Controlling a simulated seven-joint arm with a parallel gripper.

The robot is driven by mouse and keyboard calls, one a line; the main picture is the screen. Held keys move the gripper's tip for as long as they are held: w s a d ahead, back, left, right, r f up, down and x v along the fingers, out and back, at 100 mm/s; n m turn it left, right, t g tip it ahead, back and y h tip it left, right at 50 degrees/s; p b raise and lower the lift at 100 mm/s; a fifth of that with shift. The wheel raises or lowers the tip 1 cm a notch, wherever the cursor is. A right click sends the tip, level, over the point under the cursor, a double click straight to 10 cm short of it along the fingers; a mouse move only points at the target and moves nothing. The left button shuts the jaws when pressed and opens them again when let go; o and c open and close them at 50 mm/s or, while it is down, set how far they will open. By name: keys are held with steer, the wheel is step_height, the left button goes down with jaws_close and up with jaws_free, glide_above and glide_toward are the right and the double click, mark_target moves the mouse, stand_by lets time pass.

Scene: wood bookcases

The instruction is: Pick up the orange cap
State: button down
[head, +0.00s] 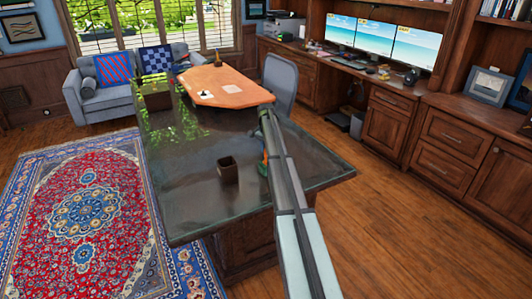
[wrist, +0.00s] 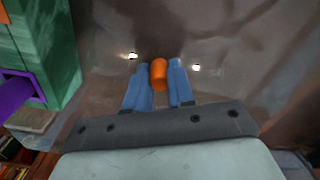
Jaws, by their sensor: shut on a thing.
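The orange cap (wrist: 159,74) is a small orange cylinder in the wrist view. My gripper (wrist: 159,86) has its two blue fingers on either side of the cap and is shut on it. The cap is over or on a dark, glossy desk surface (wrist: 220,35); I cannot tell whether it touches it. In the head view my arm hides the cap and most of the gripper.
A green block-like thing with a purple part (wrist: 60,60) stands close at the left in the wrist view. In the head view, a dark open box (head: 228,172) stands on the glossy desk (head: 190,205). The desk's front left is clear.

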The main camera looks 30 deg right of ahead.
step_height(320, 180, up, 10)
stand_by(0.7)
steer(key=shift+r, duration=0.1)
steer(key=s+a+r, duration=0.2)
steer(key=s+r, duration=0.1)
steer(key=s, duration=0.1)
steer(key=s+a+r, duration=0.2)
steer(key=s+r, duration=0.1)
steer(key=s, duration=0.1)
steer(key=s+a+r, duration=0.2)
steer(key=s+r, duration=0.1)
steer(key=s, duration=0.1)
steer(key=shift+s+r, duration=0.1)
steer(key=shift+s, duration=0.1)
steer(key=shift+d+f, duration=0.1)
steer(key=shift+f, duration=0.1)
